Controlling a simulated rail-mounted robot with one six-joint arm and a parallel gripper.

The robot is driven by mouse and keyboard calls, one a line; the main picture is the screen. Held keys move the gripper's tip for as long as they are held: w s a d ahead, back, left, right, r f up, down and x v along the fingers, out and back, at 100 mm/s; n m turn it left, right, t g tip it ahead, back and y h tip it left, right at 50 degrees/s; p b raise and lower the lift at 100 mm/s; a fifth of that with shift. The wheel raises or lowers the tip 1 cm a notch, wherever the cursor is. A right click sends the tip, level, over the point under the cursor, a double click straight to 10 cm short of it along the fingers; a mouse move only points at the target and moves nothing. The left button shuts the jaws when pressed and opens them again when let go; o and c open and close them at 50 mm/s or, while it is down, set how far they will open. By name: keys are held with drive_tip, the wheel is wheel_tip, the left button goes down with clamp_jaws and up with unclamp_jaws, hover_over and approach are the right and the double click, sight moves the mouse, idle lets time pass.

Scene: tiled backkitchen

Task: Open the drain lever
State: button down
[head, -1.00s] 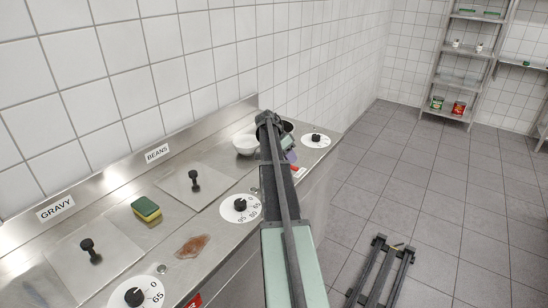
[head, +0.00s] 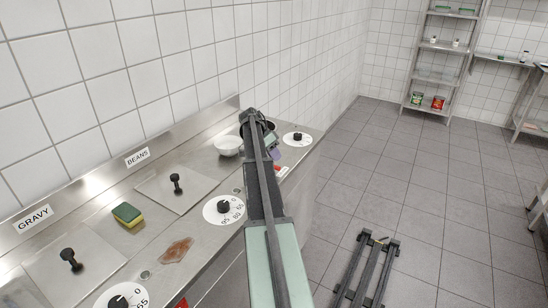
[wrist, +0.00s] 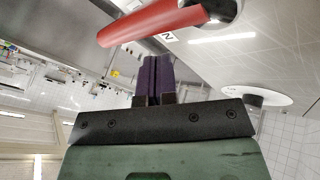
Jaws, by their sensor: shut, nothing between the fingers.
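In the wrist view a red cylindrical lever handle (wrist: 150,25) crosses the top of the picture, running from a dark round mount at its right end. My gripper (wrist: 152,62) has purple fingers held together, with nothing between them. The fingertips are below the handle in the picture, close to it but apparently apart. In the head view my gripper (head: 274,154) is partly hidden behind my arm, near the counter's front edge. A small red and white patch (head: 281,170) shows beside it; I cannot tell whether it is the lever or a label.
The steel counter (head: 200,168) runs along the tiled wall. It carries black-handled lids (head: 177,184), a sponge (head: 128,214), a brown spill (head: 175,250), white dials (head: 223,210) and a white bowl (head: 228,146). The floor to the right is largely open, with a shelf rack (head: 436,70) beyond.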

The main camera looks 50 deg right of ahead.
drive_tip(key=d+r+p, duration=0.1)
drive_tip(key=w+d+r+p, duration=0.1)
drive_tip(key=d, duration=0.1)
drive_tip(key=shift+d+r+p, duration=0.25)
drive_tip(key=shift+r+p, duration=0.05)
drive_tip(key=shift+r, duration=0.05)
drive_tip(key=w+d+r+p, duration=0.2)
drive_tip(key=w+r+p, duration=0.1)
drive_tip(key=r+p, duration=0.3)
drive_tip(key=shift+d, duration=0.35)
drive_tip(key=shift+w, duration=0.1)
